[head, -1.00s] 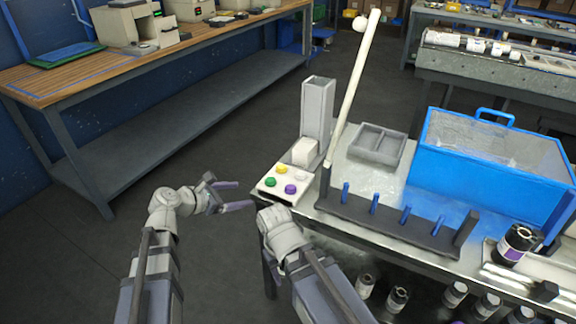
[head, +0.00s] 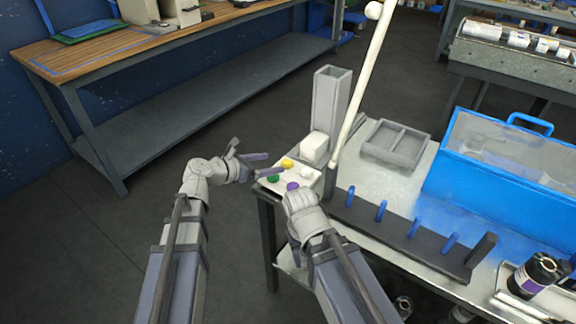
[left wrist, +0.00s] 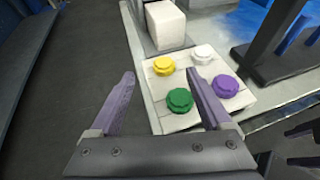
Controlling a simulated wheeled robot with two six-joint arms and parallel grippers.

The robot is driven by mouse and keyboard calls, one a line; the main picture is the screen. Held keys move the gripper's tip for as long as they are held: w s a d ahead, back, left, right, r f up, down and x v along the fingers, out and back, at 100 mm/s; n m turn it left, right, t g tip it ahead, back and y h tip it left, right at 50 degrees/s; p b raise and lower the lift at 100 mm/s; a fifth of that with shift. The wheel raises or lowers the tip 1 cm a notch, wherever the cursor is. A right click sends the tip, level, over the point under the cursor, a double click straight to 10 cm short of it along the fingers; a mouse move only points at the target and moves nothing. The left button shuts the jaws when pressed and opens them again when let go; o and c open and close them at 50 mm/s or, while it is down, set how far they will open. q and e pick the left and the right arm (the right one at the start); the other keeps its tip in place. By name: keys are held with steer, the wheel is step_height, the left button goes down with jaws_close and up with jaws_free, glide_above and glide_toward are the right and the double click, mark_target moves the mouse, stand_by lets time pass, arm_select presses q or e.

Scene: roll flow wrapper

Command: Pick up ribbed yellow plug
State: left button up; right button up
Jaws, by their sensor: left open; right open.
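The yellow plug (head: 287,163) sits at the back left of a pale board on the table corner. In the left wrist view the yellow plug (left wrist: 164,66) lies ahead of my fingers, with a ribbed rim. Green (left wrist: 180,100), purple (left wrist: 225,86) and white (left wrist: 202,52) plugs sit beside it on the board (left wrist: 168,123). My left gripper (head: 270,163) is open and empty at the board's left edge, apart from the yellow plug; its fingers (left wrist: 160,78) show in the left wrist view. My right gripper is mostly hidden behind its wrist near the purple plug (head: 293,186).
A white block (head: 314,148) and a tall grey chute (head: 331,100) stand right behind the board. A slanted pale pole (head: 362,85) rises beside them. A dark rack with blue pegs (head: 400,232) runs along the front edge. Open floor lies to the left.

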mark_target(285, 162)
arm_select(q)
steer(key=shift+w+d+f, duration=0.2)
steer(key=shift+w+d, duration=0.1)
steer(key=shift+d, duration=0.1)
steer(key=b+x, duration=0.2)
steer(key=x, duration=0.3)
steer(key=shift+s+d+f, duration=0.15)
steer(key=shift+c, duration=0.4)
jaws_close()
step_height(285, 162, up, 10)
steer(key=p, duration=1)
